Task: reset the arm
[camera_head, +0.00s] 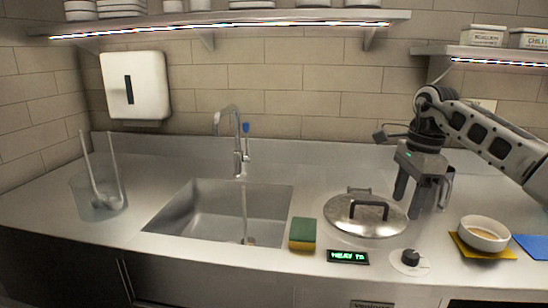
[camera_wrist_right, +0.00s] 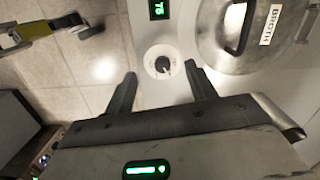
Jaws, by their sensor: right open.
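My right arm comes in from the right in the head view. In the right wrist view the two dark fingers of my right gripper (camera_wrist_right: 162,78) stand well apart. The black knob (camera_wrist_right: 163,66) shows in the gap between them, below on the counter. My left gripper does not show clearly in either view.
The pot lid (camera_head: 350,211), labelled BROTH in the wrist view, stands right of the sink (camera_head: 170,219). A sponge (camera_head: 302,233), green display (camera_head: 347,257) and white bowl (camera_head: 484,236) line the front. A jug handle (camera_head: 449,185) shows beside the gripper. A shelf (camera_head: 230,20) hangs above.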

